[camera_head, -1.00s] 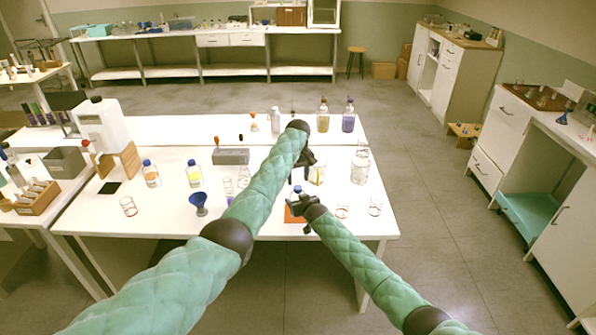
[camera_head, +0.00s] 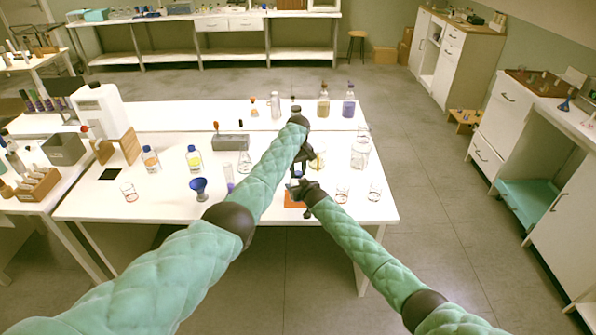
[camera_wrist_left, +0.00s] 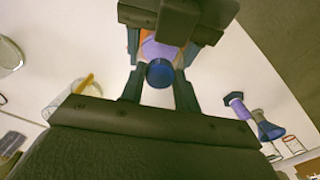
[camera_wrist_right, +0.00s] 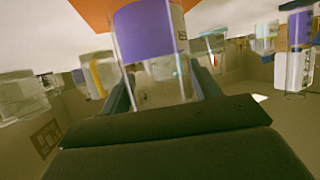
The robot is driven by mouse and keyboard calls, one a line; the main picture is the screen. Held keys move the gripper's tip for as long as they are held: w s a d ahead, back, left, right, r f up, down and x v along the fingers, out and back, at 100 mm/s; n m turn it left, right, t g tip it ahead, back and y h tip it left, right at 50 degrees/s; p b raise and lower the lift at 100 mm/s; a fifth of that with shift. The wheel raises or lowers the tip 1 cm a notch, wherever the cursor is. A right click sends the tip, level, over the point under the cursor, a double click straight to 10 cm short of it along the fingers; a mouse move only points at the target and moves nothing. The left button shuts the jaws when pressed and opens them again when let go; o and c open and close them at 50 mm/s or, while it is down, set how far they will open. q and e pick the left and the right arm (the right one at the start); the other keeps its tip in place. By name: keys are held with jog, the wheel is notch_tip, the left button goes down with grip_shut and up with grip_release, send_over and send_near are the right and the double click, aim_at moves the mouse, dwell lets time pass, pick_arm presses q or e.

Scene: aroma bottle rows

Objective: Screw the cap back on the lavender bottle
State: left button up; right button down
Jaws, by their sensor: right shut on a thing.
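In the left wrist view the blue cap (camera_wrist_left: 160,73) lies in line with the purple bottle (camera_wrist_left: 158,48). My left gripper (camera_wrist_left: 160,92) has its fingers on either side of the cap, apart from each other. In the head view my left gripper (camera_head: 300,160) is just above the right one, and the arms hide most of the bottle. Whether the cap is seated cannot be told.
An orange mat (camera_head: 293,200) lies under the grippers. A blue funnel (camera_head: 199,188) and a cylinder with purple content (camera_head: 230,186) stand to the left. Clear glassware (camera_head: 360,155) stands close on the right.

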pick_arm(q)
jog(key=m, duration=0.3)
jog(key=shift+m, duration=0.4)
jog(key=m, duration=0.4)
jog(key=o, duration=1.2)
jog(key=shift+c, duration=0.2)
notch_tip(320, 180, up, 12)
jog(key=shift+w, duration=0.1)
